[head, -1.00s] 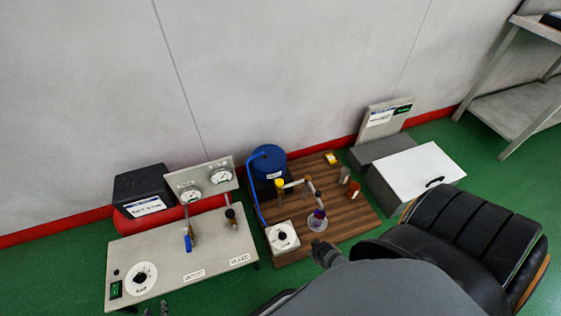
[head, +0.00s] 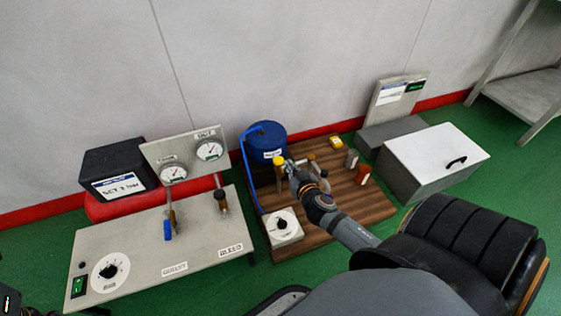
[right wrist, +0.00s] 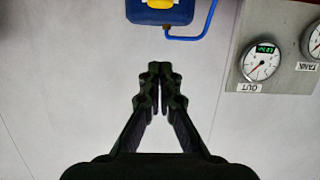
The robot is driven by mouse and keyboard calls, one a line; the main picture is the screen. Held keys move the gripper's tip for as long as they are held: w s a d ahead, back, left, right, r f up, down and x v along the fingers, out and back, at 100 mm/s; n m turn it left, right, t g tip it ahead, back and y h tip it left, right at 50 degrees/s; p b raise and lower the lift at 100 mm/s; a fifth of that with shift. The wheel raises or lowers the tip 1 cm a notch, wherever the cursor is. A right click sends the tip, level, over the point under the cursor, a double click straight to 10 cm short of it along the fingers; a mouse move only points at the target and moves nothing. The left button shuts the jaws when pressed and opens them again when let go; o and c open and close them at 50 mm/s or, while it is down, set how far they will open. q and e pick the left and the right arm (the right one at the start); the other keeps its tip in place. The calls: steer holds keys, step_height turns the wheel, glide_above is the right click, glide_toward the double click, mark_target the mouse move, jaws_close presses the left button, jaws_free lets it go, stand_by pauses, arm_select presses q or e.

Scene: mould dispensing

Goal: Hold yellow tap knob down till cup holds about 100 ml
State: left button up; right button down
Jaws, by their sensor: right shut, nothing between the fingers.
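The yellow tap knob (head: 278,160) stands in front of the blue tank (head: 268,138) on the brown wooden board (head: 350,212) in the head view. My right gripper (head: 288,168) is close beside the knob, on its right; I cannot tell whether they touch. In the right wrist view the fingers (right wrist: 160,82) are shut and empty. A yellow part, likely the knob (right wrist: 160,3), shows there at the top edge, with the blue tank (right wrist: 160,16) behind it, apart from the fingertips. The cup is hidden, apparently behind my right arm. My left gripper is not clearly visible.
A white dial box (head: 284,228) stands at the board's front left. A pale bench with gauges (head: 195,250) is further left. A white-lidded box (head: 430,155) stands to the right. Small bottles (head: 362,176) stand on the board's right side.

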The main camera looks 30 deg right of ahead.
steer(key=b, duration=0.3)
glide_above(279, 161)
steer(key=s, duration=0.2)
step_height(279, 161, down, 3)
steer(key=f+b, duration=0.1)
steer(key=w+f, duration=0.1)
steer(key=shift+a+f+b, duration=0.1)
steer(key=shift+f+b, duration=0.3)
steer(key=shift+s+f+b, duration=0.1)
steer(key=shift+f+b, duration=0.3)
steer(key=shift+f, duration=0.2)
